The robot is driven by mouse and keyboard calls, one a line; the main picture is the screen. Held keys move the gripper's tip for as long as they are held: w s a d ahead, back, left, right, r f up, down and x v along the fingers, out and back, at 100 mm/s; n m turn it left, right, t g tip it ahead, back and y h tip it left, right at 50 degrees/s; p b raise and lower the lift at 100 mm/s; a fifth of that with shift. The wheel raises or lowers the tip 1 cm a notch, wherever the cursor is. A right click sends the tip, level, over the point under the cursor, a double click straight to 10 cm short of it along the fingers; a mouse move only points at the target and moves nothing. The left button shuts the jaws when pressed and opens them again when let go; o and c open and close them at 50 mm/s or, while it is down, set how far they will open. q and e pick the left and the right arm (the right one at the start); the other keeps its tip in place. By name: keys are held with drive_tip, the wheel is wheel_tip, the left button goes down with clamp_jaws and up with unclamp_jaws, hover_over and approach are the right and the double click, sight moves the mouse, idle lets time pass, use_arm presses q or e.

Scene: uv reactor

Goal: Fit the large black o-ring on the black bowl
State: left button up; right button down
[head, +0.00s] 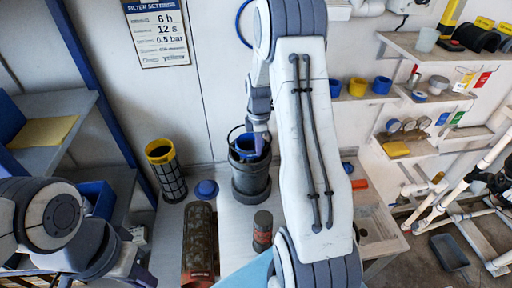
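The black bowl (250,182) is a dark upright cylinder on the bench at the middle, with a blue-grey part inside its mouth. The large black o-ring (230,134) shows as a thin dark arc at the bowl's upper left, apparently raised at the rim. My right gripper (260,143) points down over the bowl's mouth, its fingers close together, apparently on the ring. Whether the ring is seated on the rim cannot be told; its right side is hidden by the gripper and arm. My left gripper (142,274) is low at the left, away from the bowl, with its fingers hardly visible.
A yellow-topped black filter cage (166,172), a brown-black cylinder (199,245), a blue cap (206,189) and a small dark canister (262,229) stand near the bowl. Shelves (420,105) with cups and gauges are at the right. My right arm covers much of the bench.

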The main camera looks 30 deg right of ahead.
drive_tip(key=shift+f+b, duration=1.65)
drive_tip(key=shift+f, duration=0.8)
drive_tip(key=c, duration=1)
unclamp_jaws()
drive_tip(key=shift+r, duration=0.35)
wheel_tip(320, 180, up, 9)
drive_tip(key=b, duration=0.2)
drive_tip(key=shift+f+b, duration=0.15)
drive_tip(key=shift+b, duration=0.15)
drive_tip(key=shift+r, duration=0.55)
